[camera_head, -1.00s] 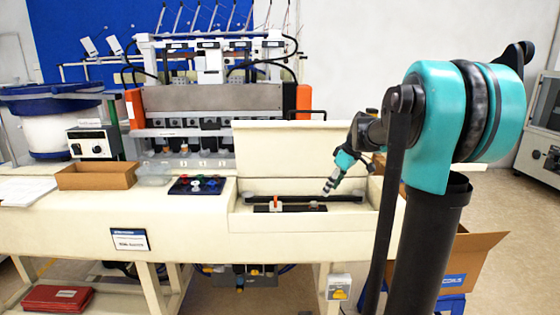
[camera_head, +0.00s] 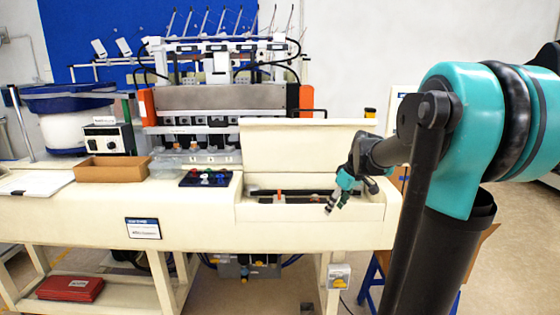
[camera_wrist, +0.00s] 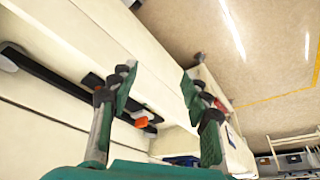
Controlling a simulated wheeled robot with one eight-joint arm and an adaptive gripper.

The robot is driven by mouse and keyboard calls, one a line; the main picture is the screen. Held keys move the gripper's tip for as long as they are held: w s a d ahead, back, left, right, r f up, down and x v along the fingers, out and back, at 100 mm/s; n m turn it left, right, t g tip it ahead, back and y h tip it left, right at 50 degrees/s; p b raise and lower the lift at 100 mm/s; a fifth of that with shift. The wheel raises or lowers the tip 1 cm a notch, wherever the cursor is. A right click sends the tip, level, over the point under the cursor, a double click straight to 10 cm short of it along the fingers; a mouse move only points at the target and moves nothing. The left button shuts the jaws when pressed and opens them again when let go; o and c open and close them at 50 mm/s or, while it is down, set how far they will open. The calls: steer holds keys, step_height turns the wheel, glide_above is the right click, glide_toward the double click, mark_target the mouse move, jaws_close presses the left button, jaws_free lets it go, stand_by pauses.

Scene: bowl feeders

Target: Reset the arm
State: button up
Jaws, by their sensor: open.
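My gripper (camera_head: 331,208) is at the front right of the machine bench, by the recessed tray (camera_head: 262,212), in the head view. In the wrist view its two teal fingers (camera_wrist: 158,85) stand wide apart with nothing between them. My arm comes in from the right of the head view, bent down toward the bench. In the tray lies a dark bar with an orange piece (camera_head: 279,195), which also shows in the wrist view (camera_wrist: 141,122), apart from the fingers.
The cream bench (camera_head: 80,222) fills the front. A raised lid (camera_head: 300,146) stands behind the tray. Floor shows at the right, with a box behind my arm.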

steer(key=s+f+m+h, duration=0.1)
steer(key=s+f+m, duration=0.3)
steer(key=s+f, duration=0.4)
steer(key=s+f+m+t+h, duration=0.1)
steer(key=s+f+m, duration=0.3)
steer(key=s+f, duration=0.4)
steer(key=s, duration=0.7)
steer(key=shift+d+h, duration=0.2)
steer(key=shift+h, duration=0.1)
